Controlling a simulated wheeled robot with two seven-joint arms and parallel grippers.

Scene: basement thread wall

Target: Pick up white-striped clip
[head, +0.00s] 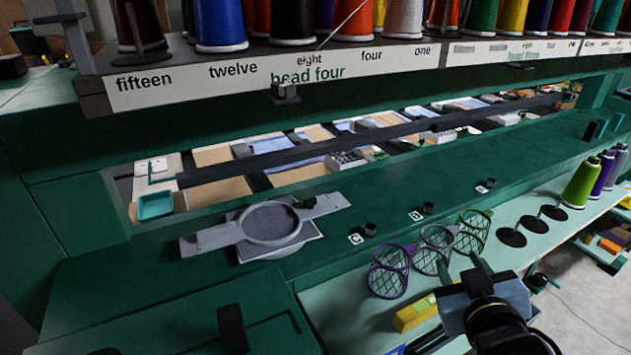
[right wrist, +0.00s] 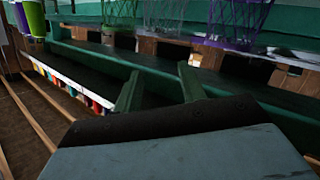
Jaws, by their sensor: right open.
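I cannot make out a clip with white stripes in either view. Three small dark knob-like pieces (head: 428,208) sit along the green ledge beside small white labels, too small to tell any stripes. My right gripper (head: 458,264) is low at the right in the head view, just in front of the mesh baskets. Its two green fingers are apart with nothing between them, and they also show in the right wrist view (right wrist: 160,75). My left gripper is not in view.
A grey hoop frame (head: 270,222) rests on the ledge. Thread cones (head: 581,185) stand at the right.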

